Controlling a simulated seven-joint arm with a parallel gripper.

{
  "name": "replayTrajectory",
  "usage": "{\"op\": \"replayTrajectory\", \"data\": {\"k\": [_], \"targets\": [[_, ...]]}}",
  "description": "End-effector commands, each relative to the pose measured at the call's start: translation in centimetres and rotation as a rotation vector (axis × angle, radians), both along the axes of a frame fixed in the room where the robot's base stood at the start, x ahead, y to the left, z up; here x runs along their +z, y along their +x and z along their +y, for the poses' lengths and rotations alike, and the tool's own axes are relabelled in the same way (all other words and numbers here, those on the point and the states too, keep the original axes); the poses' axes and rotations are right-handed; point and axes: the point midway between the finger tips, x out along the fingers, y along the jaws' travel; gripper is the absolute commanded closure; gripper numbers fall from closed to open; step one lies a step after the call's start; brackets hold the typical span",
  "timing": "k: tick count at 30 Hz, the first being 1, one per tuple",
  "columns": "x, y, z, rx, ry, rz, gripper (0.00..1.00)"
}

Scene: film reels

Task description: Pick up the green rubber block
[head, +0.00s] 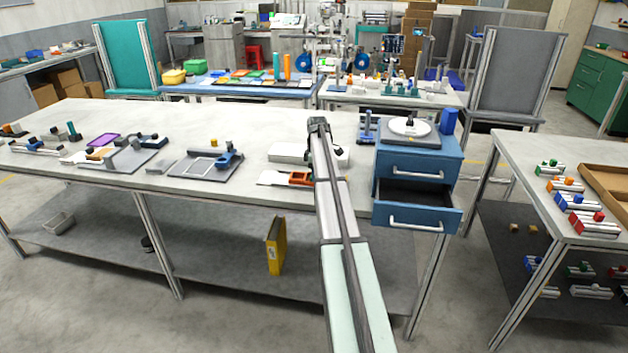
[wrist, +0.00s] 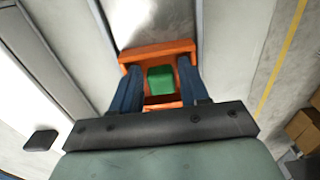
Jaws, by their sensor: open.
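The green block (wrist: 160,80) shows in the wrist view, sitting within an orange holder (wrist: 157,51). My gripper (wrist: 159,72) is open, with one dark blue finger on each side of the green block and a gap to it. The fingers overlap the orange holder in the picture; I cannot tell whether they touch it. In the head view an orange piece (head: 299,178) shows beside a white plate at the table's front edge, just left of my arm. My arm hides the gripper there, and I cannot make out the green block.
A long pale table (head: 60,125) holds several fixtures, with a grey board (head: 190,178) left of my arm. A blue drawer cabinet (head: 419,172) with its lower drawer open stands right of my arm. A side table (head: 530,165) with coloured blocks is farther right.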

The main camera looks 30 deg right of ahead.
Motion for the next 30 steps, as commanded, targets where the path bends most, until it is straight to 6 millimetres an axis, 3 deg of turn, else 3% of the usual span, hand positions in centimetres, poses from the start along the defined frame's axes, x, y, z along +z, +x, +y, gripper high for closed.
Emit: {"op": "replayTrajectory", "data": {"k": [5,18,26,30], "targets": [[0.0,0.0,0.0,0.000,-0.001,-0.001,0.55],[0.0,0.0,0.0,0.000,-0.001,-0.001,0.97],[0.2,0.0,0.0,0.000,-0.001,-0.001,0.98],[1.4,0.1,0.0,0.000,-0.001,-0.002,0.98]]}}
